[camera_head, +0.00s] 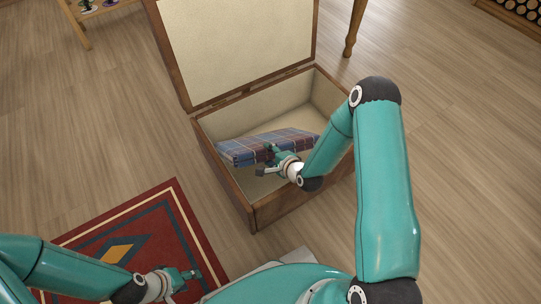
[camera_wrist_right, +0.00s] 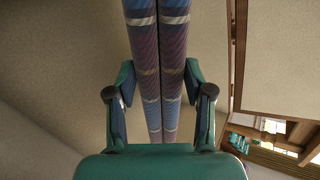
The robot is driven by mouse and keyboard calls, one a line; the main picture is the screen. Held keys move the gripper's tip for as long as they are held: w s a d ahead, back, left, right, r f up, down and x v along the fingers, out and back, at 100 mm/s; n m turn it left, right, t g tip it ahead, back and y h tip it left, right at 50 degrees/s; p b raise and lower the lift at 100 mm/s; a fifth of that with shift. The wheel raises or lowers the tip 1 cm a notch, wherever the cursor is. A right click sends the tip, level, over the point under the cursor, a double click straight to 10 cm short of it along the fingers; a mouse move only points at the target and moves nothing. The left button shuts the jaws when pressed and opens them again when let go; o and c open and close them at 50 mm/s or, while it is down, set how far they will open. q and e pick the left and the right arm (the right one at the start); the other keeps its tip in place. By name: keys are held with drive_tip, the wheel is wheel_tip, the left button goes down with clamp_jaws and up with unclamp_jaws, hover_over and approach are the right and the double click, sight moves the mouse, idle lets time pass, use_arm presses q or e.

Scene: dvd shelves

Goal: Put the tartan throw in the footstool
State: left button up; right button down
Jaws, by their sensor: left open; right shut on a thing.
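The tartan throw (camera_head: 267,143), folded flat in blue and red checks, is inside the open footstool (camera_head: 252,208). The footstool is a wooden box with a pale lining, and its lid (camera_head: 238,45) stands up at the back. My right gripper (camera_head: 269,160) is shut on the near edge of the throw. In the right wrist view the throw (camera_wrist_right: 158,70) runs up between the two fingers (camera_wrist_right: 160,100). I cannot tell whether the throw touches the box floor. My left gripper (camera_head: 190,281) is open and empty, low over the rug.
A red patterned rug (camera_head: 160,205) lies left of the footstool. A wooden stand (camera_head: 78,30) is at the top left and a wooden furniture leg (camera_head: 354,28) is behind the box. Bare wood floor lies to the right.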

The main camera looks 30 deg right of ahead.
drive_tip(key=shift+w+r, duration=0.1)
drive_tip(key=shift+r, duration=0.05)
drive_tip(key=shift+f+b, duration=0.5)
drive_tip(key=shift+f, duration=0.15)
drive_tip(key=shift+c, duration=2.2)
unclamp_jaws()
